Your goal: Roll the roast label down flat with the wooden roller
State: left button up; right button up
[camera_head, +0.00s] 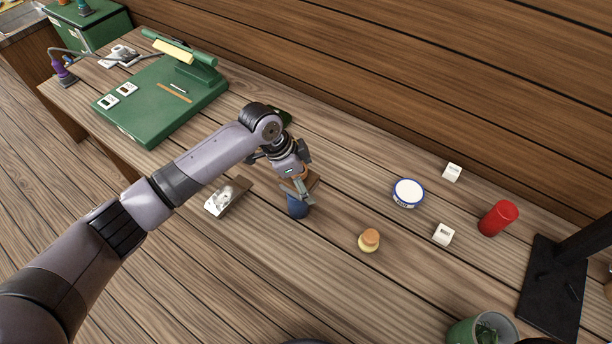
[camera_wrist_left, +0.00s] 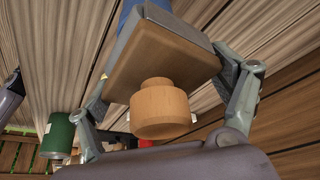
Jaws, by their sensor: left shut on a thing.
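My left gripper (camera_head: 297,190) is shut on a brown wooden block. In the left wrist view the block (camera_wrist_left: 165,60) has a round wooden knob (camera_wrist_left: 160,108) facing the wrist, and the fingers grip its sides. Something blue (camera_head: 298,207) shows just under the fingers, and also beyond the block in the wrist view (camera_wrist_left: 130,8); whether it belongs to the block is unclear. A white label-like piece with dark marks (camera_head: 219,198) lies left of the gripper against a brown block (camera_head: 236,196). No roller can be clearly made out; the held block partly hides its underside. My right gripper is not in view.
A green board (camera_head: 150,125) with a cream bar (camera_head: 172,52) stands at the back left. A blue-rimmed white dish (camera_head: 407,192), a small knobbed piece (camera_head: 369,240), white cubes (camera_head: 452,172), a red cylinder (camera_head: 498,217) and a green cup (camera_head: 482,330) stand to the right. The front middle is clear.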

pick_arm(q)
jog(key=shift+w+d, duration=0.1)
jog(key=shift+w+d+b, duration=0.4)
jog(key=shift+w, duration=0.2)
dwell(0.3)
jog(key=shift+w+d, duration=0.4)
jog(key=shift+w, duration=0.1)
jog(key=shift+r, duration=0.1)
jog(key=shift+s+a, duration=0.1)
jog(key=shift+s+a+p, duration=0.3)
jog(key=shift+s+p, duration=0.1)
jog(key=shift+s, duration=0.05)
jog(key=shift+s+a+f, duration=0.1)
jog(key=shift+s+f, duration=0.05)
jog(key=shift+f, duration=0.05)
